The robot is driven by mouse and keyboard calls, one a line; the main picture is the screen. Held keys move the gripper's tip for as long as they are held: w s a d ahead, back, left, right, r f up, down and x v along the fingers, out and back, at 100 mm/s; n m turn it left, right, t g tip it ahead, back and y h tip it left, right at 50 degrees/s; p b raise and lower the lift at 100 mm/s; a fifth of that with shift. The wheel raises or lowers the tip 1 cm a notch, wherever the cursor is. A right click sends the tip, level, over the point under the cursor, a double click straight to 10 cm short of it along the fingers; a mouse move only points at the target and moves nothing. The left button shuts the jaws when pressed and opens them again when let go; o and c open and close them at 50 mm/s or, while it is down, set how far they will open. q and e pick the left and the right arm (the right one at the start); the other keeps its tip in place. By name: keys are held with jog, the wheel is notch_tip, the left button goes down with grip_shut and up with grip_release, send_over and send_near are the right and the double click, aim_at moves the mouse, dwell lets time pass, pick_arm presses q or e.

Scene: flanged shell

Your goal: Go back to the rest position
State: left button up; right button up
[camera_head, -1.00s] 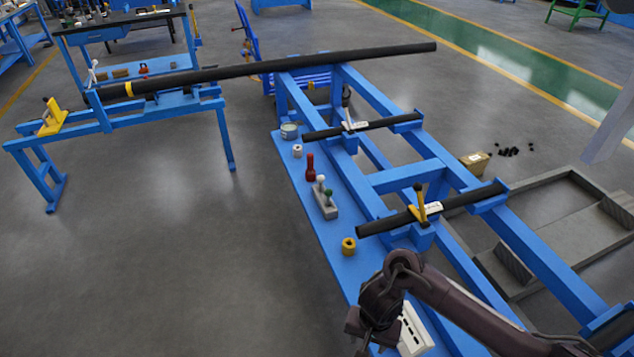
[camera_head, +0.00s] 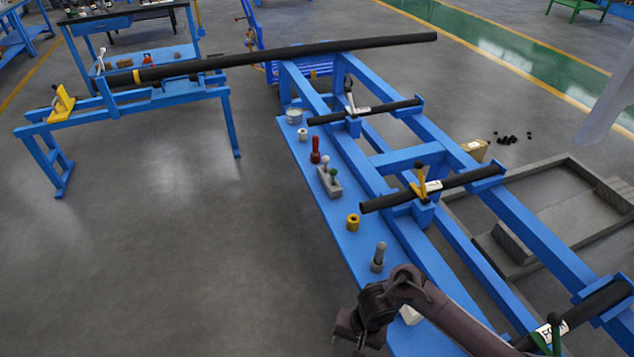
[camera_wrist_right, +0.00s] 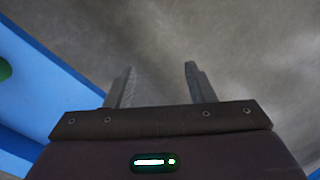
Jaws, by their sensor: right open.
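My right arm (camera_head: 425,300) comes in from the lower right in the head view. Its gripper (camera_head: 345,330) hangs at the bottom edge, left of the blue bench's near end, partly cut off. In the right wrist view the two grey fingers of this gripper (camera_wrist_right: 158,85) stand apart with nothing between them, over bare grey floor. My left gripper is in neither view.
The blue bench shelf (camera_head: 345,235) holds a yellow ring (camera_head: 353,222), a grey peg (camera_head: 378,257), a red-handled piece (camera_head: 315,150) and a can (camera_head: 294,116). Long black pipe (camera_head: 290,57) spans the stands behind. The floor (camera_head: 190,250) to the left is clear.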

jog(key=s+d+f+n+t+y, duration=0.15)
jog(key=s+f, duration=0.25)
jog(key=f, duration=0.5)
jog(key=s+d+f+t, duration=0.15)
jog(key=s+f, duration=0.25)
jog(key=f, duration=0.5)
jog(key=s+d+f+n+h, duration=0.1)
jog(key=s+d+f, duration=0.2)
jog(key=s, duration=0.4)
jog(key=s+d+f+n+g+h, duration=0.1)
jog(key=s+d+f, duration=0.2)
jog(key=s+d, duration=0.2)
jog(key=s+d+f+n+h, duration=0.2)
jog(key=s+d+f, duration=0.1)
jog(key=s, duration=0.6)
jog(key=shift+d+f, duration=0.2)
jog(key=shift+d, duration=0.5)
